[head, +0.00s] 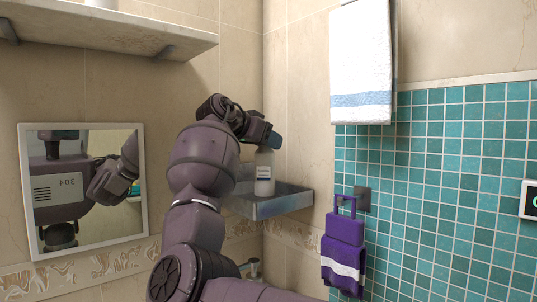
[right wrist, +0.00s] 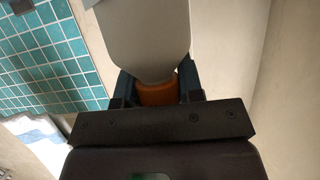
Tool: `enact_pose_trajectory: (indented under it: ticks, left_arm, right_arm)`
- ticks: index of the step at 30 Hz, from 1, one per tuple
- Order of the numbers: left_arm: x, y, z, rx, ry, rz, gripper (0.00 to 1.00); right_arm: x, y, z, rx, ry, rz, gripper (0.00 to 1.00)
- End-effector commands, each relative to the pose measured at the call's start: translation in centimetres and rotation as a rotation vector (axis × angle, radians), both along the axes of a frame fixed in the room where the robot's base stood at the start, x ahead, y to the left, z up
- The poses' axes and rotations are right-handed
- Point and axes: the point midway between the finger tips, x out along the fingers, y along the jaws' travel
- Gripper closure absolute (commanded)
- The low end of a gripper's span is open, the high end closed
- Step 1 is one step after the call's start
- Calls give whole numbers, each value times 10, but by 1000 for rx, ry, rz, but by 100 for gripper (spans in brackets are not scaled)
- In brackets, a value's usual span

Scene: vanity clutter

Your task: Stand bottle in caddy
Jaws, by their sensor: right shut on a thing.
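The bottle (head: 264,172) is pale with a white label and is upright in the head view. My right gripper (head: 270,139) is shut on its top end. In the right wrist view the bottle's pale body (right wrist: 145,35) and orange cap (right wrist: 158,93) show, with the cap between the fingers of the gripper (right wrist: 158,88). The grey metal caddy (head: 285,204) is fixed in the wall corner. The bottle's lower end appears within the caddy's outline, behind its front rim. I cannot tell whether its base touches the caddy floor. My left gripper is not directly in view.
A shelf (head: 110,30) juts out at the upper left. A mirror (head: 132,222) on the left wall reflects my body. A white towel (head: 360,65) and a purple cloth (head: 343,255) hang to the right. A tap (head: 253,267) shows below the caddy.

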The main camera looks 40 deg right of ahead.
Motion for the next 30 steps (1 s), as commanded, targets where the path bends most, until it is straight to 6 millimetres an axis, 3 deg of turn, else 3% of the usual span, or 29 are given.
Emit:
enact_pose_trajectory:
  ticks: [6,18,19,21,23,30]
  left_arm:
    - [0,-1,-2,-1,2,0,57]
    - [1,-2,-1,-6,-1,3,57]
    - [1,-2,-1,-6,-1,3,57]
    - [1,-2,-1,-6,-1,3,57]
    - [1,-2,0,-6,-1,3,57]
    - [1,-2,-1,-6,-2,2,57]
  right_arm:
    - [1,1,-28,0,1,1,100]
    - [0,0,-31,-1,1,0,100]
    - [0,0,-31,0,1,0,61]
    - [1,0,-31,0,1,0,50]
    - [1,0,-31,0,1,0,41]
    - [1,0,-31,0,1,0,40]
